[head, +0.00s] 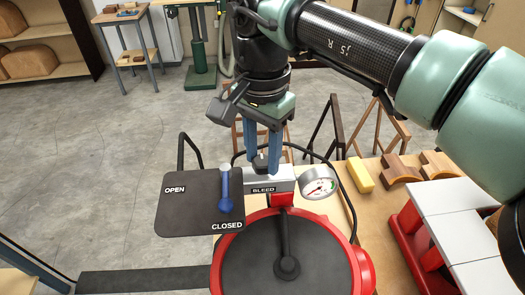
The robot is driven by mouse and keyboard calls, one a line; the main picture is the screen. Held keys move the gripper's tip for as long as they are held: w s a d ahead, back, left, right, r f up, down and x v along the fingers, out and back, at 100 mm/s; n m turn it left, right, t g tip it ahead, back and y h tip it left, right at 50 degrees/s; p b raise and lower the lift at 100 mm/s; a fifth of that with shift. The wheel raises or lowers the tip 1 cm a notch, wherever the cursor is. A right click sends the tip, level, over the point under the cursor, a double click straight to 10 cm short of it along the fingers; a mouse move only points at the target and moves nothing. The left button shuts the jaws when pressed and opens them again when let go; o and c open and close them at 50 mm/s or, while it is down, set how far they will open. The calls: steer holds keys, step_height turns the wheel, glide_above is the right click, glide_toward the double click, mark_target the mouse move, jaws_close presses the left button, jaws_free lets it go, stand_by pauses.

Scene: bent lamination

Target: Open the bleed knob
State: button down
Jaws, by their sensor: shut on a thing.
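My gripper (261,168) points down with its two blue fingers shut on the bleed knob (260,161), a small dark knob on top of the grey block labelled BLEED (283,177). The fingers hide much of the knob, so I cannot tell how far it is turned. The block sits just behind a red round pot (222,262) with a dark top.
Left of the block is a dark plate (180,205) marked OPEN and CLOSED, with an upright blue lever (225,185) near its right side. A pressure gauge (319,183) is close on the right. Wooden blocks (393,170) and a red-and-white stand (455,222) are farther right.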

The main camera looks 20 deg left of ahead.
mark_target(262, 161)
steer(key=shift+c, duration=2.2)
jaws_free()
step_height(262, 161, up, 13)
steer(key=b, duration=0.2)
